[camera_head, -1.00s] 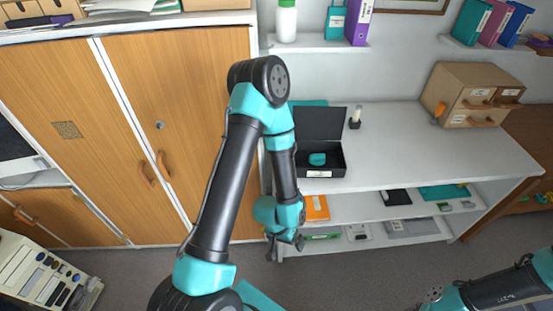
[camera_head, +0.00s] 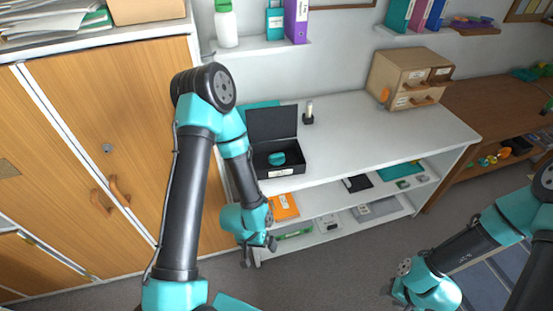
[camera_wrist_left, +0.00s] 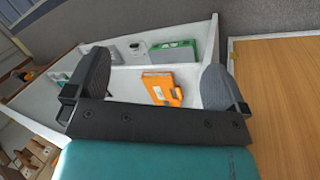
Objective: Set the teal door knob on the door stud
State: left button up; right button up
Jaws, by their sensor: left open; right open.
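The teal door knob (camera_head: 278,158) lies inside an open black box (camera_head: 281,170) on the white table. The door stud (camera_head: 107,148) is a small grey round piece on the wooden cabinet door at the left. My left gripper (camera_head: 260,248) hangs low in front of the table, below the box, open and empty. In the left wrist view its two fingers (camera_wrist_left: 157,78) are spread wide with nothing between them; the knob and stud are not in that view. My right gripper (camera_head: 398,290) is at the lower right, open, its fingers small and hard to see.
The white table (camera_head: 370,135) has bare top around a black stand (camera_head: 308,117) and a wooden drawer unit (camera_head: 408,78). Its lower shelf holds an orange binder (camera_head: 284,206), also in the left wrist view (camera_wrist_left: 162,90). Curved handles (camera_head: 119,191) stick out from the cabinet doors.

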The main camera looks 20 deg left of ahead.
pick_arm(q)
jog(key=shift+c, duration=0.6)
